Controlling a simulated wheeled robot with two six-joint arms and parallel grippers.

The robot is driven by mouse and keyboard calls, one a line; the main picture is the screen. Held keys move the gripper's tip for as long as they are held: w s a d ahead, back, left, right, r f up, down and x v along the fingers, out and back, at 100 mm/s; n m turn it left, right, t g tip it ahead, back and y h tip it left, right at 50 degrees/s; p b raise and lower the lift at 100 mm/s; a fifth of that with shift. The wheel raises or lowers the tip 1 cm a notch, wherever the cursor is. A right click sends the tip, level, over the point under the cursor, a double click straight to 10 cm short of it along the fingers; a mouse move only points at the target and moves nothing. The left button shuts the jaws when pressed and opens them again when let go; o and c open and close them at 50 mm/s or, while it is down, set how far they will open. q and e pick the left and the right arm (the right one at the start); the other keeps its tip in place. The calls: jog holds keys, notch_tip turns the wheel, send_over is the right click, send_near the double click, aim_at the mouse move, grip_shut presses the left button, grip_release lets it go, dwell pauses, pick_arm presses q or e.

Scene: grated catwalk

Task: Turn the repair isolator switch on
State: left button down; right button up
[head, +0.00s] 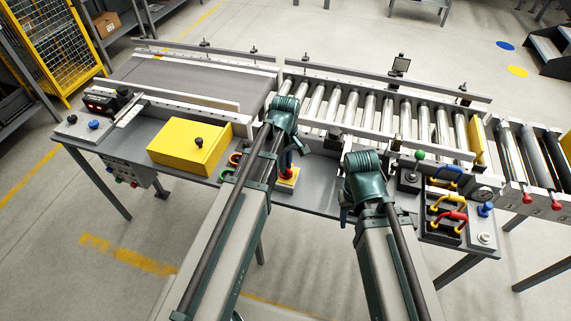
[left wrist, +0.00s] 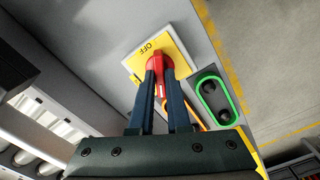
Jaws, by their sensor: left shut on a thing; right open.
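The repair isolator switch is a red rotary handle (left wrist: 160,64) on a yellow plate (left wrist: 185,66) marked OFF. It also shows in the head view as a yellow plate (head: 287,181) at the table's front edge. My left gripper (left wrist: 161,72) is shut on the red handle, one dark finger on each side; the fingers hide much of it. In the head view my left gripper (head: 287,165) reaches down to the switch. My right gripper (head: 346,208) is open at the front edge, away from the switch; its fingers are mostly hidden.
Green and orange rings (head: 229,172) lie beside the switch, left of it in the head view. A roller conveyor (head: 370,112) runs behind. A holder with coloured handles (head: 446,212) stands at the right.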

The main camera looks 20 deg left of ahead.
pick_arm(q)
jog(key=m, duration=0.6)
jog(key=shift+m, duration=0.3)
jog(key=m, duration=0.5)
jog(key=shift+m, duration=0.3)
jog(key=c, duration=0.9)
grip_release()
jog(key=shift+r, duration=0.15)
notch_tip(320, 180, up, 14)
jog(key=p, duration=1.4)
jog(key=shift+f, duration=0.2)
